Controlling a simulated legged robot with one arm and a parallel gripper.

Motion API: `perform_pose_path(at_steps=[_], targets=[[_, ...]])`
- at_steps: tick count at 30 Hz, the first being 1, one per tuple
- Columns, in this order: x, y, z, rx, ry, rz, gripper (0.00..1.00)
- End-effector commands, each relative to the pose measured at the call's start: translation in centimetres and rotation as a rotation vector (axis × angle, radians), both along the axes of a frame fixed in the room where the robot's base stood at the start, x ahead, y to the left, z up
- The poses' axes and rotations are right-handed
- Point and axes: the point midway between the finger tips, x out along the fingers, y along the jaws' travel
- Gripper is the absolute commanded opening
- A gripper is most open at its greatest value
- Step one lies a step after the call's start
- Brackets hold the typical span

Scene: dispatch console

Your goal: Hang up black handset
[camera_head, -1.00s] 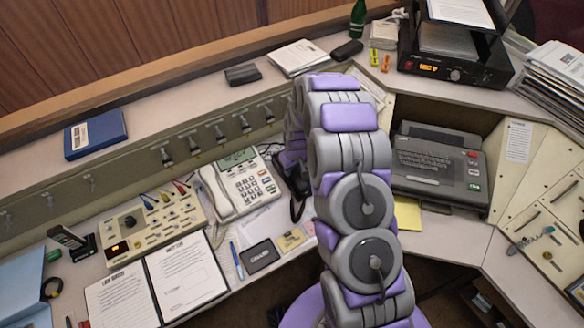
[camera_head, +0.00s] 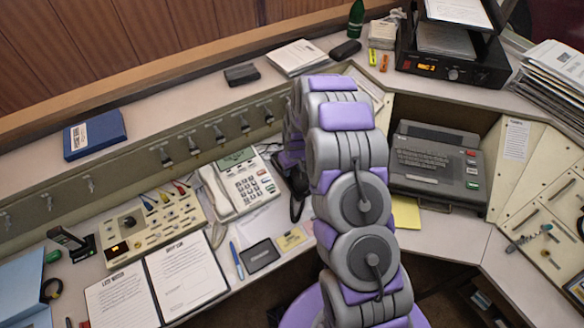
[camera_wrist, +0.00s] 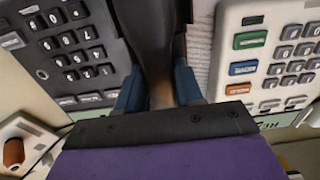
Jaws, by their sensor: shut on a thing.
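In the wrist view my gripper (camera_wrist: 160,92) is shut on the black handset (camera_wrist: 150,38), with a blue finger on either side. The handset runs lengthwise up the picture, along the right edge of the black phone (camera_wrist: 78,52) and its keypad. I cannot tell whether the handset touches the phone's cradle. In the head view, my arm hides most of the black phone; a dark part (camera_head: 266,182) shows beside the white phone. My gripper and the held handset cannot be made out clearly there.
The white phone (camera_head: 247,186) stands close on the left in the head view and to the right in the wrist view (camera_wrist: 275,60). A switch panel (camera_head: 150,222), an open binder (camera_head: 185,280) and a grey keyboard machine (camera_head: 430,165) are nearby. A ledge runs behind.

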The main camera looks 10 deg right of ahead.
Motion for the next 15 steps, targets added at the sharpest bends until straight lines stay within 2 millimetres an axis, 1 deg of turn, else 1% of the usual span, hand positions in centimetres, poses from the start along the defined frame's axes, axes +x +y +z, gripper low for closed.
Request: perform_pose_path(at_steps=[1,2,10,15], targets=[[-0.04,0.06,-0.15,0.0,0.002,0.001,0.0],[-0.04,0.06,-0.15,0.0,0.002,0.001,0.39],[0.04,0.01,-0.27,0.0,0.003,0.0,0.65],[0.11,-0.24,-0.31,0.002,0.003,-0.002,0.66]])
